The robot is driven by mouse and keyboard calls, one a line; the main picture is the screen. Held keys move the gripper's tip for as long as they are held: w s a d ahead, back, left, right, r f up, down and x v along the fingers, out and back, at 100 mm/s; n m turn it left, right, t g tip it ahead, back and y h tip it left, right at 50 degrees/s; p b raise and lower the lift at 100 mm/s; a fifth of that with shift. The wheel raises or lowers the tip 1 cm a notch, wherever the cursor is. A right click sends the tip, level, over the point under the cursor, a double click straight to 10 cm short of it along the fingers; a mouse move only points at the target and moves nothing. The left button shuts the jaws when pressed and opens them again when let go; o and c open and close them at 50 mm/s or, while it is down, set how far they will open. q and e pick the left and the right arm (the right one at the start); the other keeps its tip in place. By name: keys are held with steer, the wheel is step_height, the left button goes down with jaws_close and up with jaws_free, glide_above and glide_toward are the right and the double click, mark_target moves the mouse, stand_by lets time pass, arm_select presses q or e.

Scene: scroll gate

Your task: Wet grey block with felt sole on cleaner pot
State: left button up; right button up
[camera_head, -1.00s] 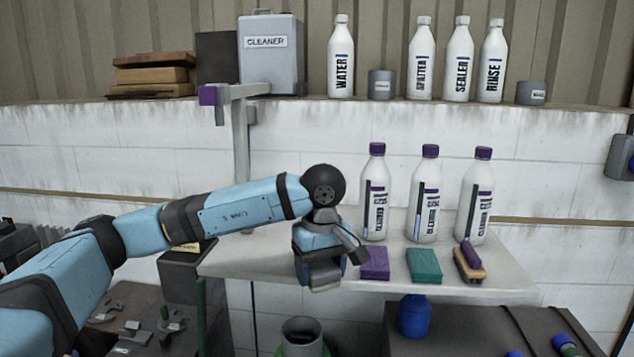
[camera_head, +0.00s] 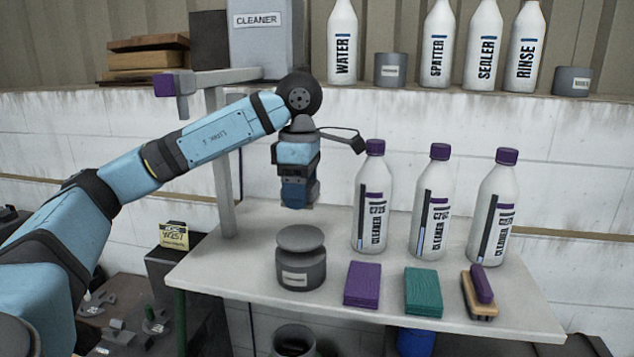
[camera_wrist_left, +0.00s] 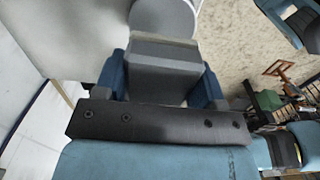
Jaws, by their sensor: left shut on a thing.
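My left gripper (camera_head: 298,198) hangs pointing down above the grey cleaner pot (camera_head: 301,268), with a clear gap between them. The pot stands on the pale bench, with a label on its front and a round grey disc on top. The gripper is shut on the grey block (camera_wrist_left: 165,78), which sits between its blue fingers in the left wrist view. A thin tan strip, the felt sole (camera_wrist_left: 165,40), shows along the block's far edge. The pot's disc (camera_wrist_left: 163,17) shows just beyond it. In the head view the fingers mostly hide the block.
Three purple-capped cleaner bottles (camera_head: 430,205) stand right of the pot. In front lie a purple block (camera_head: 362,284), a teal block (camera_head: 423,291) and a wooden brush (camera_head: 478,294). A post with an arm (camera_head: 218,150) rises behind left. A ledge behind holds labelled bottles.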

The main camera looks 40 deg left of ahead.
mark_target(300, 235)
arm_select(q)
steer(key=shift+f, duration=0.15)
steer(key=shift+s+f+b, duration=0.3)
steer(key=shift+f+b, duration=0.2)
steer(key=shift+s+f, duration=0.1)
steer(key=shift+f, duration=0.25)
steer(key=f+b, duration=0.2)
steer(key=f, duration=0.1)
steer(key=shift+w, duration=0.2)
steer(key=shift+f+b, duration=0.4)
arm_select(e)
steer(key=f, duration=0.2)
steer(key=s+f, duration=0.1)
steer(key=f, duration=0.1)
steer(key=shift+s+f, duration=0.1)
steer(key=shift+f, duration=0.1)
steer(key=shift+r, duration=0.1)
arm_select(q)
steer(key=shift+f, duration=0.1)
arm_select(e)
steer(key=shift+f, duration=0.3)
